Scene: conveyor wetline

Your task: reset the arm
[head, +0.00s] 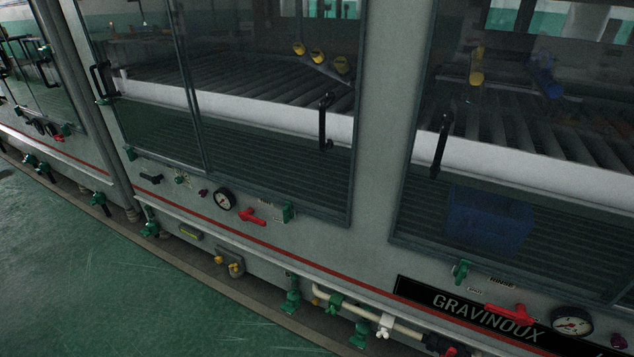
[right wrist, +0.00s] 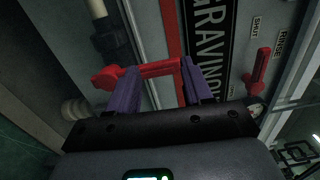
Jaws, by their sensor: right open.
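My right gripper (right wrist: 160,70) shows only in the right wrist view. Its two purple fingers stand apart, so it is open. A red valve handle (right wrist: 150,70) lies across the picture at the fingertips, running from the left finger to the right one. I cannot tell whether the fingers touch it. The handle sits beside a dark fitting on a cream pipe (right wrist: 97,8). Neither gripper shows in the head view, and my left gripper is in no view.
The machine's GRAVINOUX plate (head: 480,315) shows near the pipe (head: 375,316), and also in the wrist view (right wrist: 212,40). Other red handles sit on the panel, one by the gauge (head: 573,321) and one further left (head: 252,217). Glass doors have black handles (head: 325,122). Green floor (head: 90,270) is clear at left.

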